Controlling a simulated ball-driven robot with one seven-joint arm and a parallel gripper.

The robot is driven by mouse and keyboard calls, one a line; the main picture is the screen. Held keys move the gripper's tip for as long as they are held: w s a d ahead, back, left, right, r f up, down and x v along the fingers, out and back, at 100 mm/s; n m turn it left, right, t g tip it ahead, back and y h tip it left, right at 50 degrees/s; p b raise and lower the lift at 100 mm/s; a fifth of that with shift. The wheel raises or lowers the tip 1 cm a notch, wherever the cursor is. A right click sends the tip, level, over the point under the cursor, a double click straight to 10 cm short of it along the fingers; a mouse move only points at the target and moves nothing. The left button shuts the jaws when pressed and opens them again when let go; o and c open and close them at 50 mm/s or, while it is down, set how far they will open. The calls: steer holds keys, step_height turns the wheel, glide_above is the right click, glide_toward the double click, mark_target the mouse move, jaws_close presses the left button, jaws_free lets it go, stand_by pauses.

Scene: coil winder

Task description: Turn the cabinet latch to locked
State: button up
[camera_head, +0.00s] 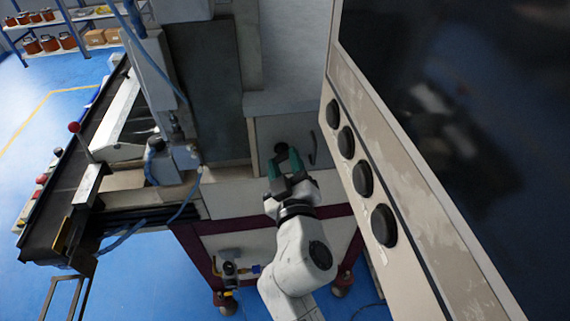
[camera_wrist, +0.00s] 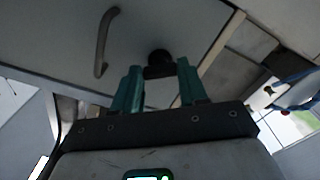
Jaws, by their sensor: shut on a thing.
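The cabinet latch (camera_head: 281,148) is a small black round knob on the grey cabinet door (camera_head: 296,128). The latch also shows in the wrist view (camera_wrist: 158,57), between the tips of the green fingers. My gripper (camera_head: 284,162) reaches up to the door, with its fingers at either side of the latch. In the wrist view my gripper (camera_wrist: 159,72) is shut on the latch. The fingers hide part of the latch in the head view, and I cannot tell which way it is turned. The door looks closed.
A curved dark door handle (camera_head: 312,148) stands to the right of the latch. A large panel with several black round knobs (camera_head: 363,179) rises close on the right. A conveyor (camera_head: 62,205) and machine parts with blue hoses stand on the left.

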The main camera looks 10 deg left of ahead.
steer(key=n, duration=0.5)
steer(key=shift+n+p, duration=0.3)
steer(key=shift+p, duration=0.05)
steer(key=n+p, duration=0.1)
steer(key=n, duration=0.4)
steer(key=shift+n, duration=0.4)
steer(key=o, duration=1.1)
steer(key=shift+c, duration=0.2)
steer(key=v, duration=1.1)
steer(key=shift+b, duration=0.45)
steer(key=shift+w, duration=0.1)
